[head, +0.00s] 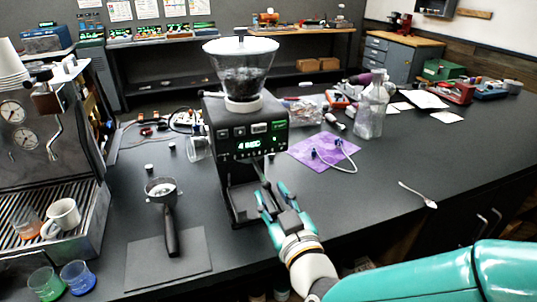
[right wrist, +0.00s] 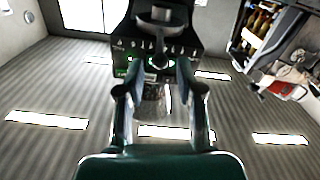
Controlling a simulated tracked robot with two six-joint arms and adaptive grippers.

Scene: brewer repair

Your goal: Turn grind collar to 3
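The black coffee grinder (head: 247,135) stands upright on the dark counter, with a clear hopper (head: 240,68) of dark beans on top. A pale grind collar (head: 243,103) rings the hopper's base; its setting is too small to read. The grinder's front has buttons and a lit green display. In the right wrist view the grinder (right wrist: 157,45) shows beyond the fingers. My right gripper (head: 271,187) is low in front of the grinder, below the display and well below the collar. Its fingers are apart and empty in the right wrist view (right wrist: 160,78). My left gripper is not in view.
An espresso machine (head: 40,150) with cups stands left. The right front counter is mostly clear.

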